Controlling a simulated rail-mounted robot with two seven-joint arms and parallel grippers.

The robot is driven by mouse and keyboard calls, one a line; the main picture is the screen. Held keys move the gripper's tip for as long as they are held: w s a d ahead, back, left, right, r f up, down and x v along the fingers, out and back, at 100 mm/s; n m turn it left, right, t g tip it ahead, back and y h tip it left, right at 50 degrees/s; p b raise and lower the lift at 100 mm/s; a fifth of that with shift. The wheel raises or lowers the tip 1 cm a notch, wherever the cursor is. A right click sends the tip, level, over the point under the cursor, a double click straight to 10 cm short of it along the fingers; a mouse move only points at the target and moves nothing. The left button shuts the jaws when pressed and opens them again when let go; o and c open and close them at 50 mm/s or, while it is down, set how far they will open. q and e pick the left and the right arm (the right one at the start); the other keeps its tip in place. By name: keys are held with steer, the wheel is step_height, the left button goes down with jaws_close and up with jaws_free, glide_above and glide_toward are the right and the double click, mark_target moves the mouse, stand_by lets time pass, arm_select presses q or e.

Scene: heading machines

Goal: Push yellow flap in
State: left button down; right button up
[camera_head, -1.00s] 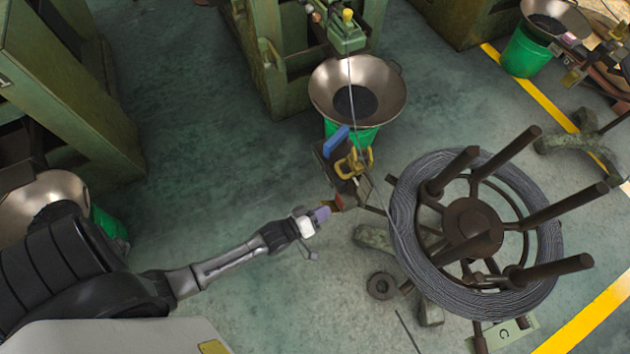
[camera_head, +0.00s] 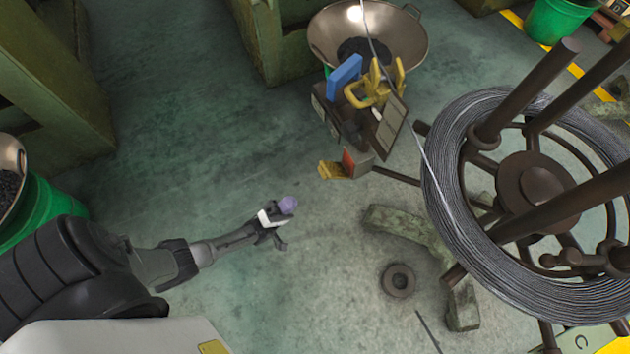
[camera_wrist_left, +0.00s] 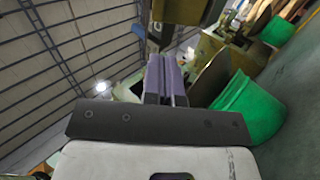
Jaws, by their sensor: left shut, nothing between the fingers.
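The yellow flap (camera_head: 335,171) sticks out to the left beside a small red part (camera_head: 349,162), low on the wire-feed unit (camera_head: 350,105) in the middle of the head view. My left gripper (camera_head: 288,205), with purple fingertips, is below and left of the flap, with a visible gap between them. Its fingers are shut and empty. In the left wrist view the purple fingers (camera_wrist_left: 166,80) lie close together, and I cannot make out the flap there. My right gripper is not in view.
A large wire coil (camera_head: 455,200) on a dark spoked reel stands to the right, its wire running past the unit. A metal bowl (camera_head: 400,30) is behind the unit. A dark ring (camera_head: 398,280) lies on the floor. The floor left of the flap is clear.

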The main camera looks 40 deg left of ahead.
arm_select(q)
steer(key=shift+s+a+f+h+b, duration=0.15)
steer(key=shift+s+a+f+b, duration=0.1)
steer(key=shift+f, duration=0.2)
steer(key=shift+s+a+f+h+b, duration=0.1)
steer(key=shift+s+f+h+b, duration=0.1)
steer(key=shift+f, duration=0.25)
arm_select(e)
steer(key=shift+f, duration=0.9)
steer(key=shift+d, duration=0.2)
arm_select(q)
steer(key=shift+w+r, duration=0.1)
steer(key=shift+r, duration=0.05)
glide_toward(321, 174)
steer(key=x, duration=0.5)
steer(key=shift+w+b, duration=0.3)
steer(key=shift+w, duration=0.3)
steer(key=shift+w+d+r, duration=0.1)
steer(key=shift+w+r, duration=0.2)
steer(key=shift+w, duration=0.15)
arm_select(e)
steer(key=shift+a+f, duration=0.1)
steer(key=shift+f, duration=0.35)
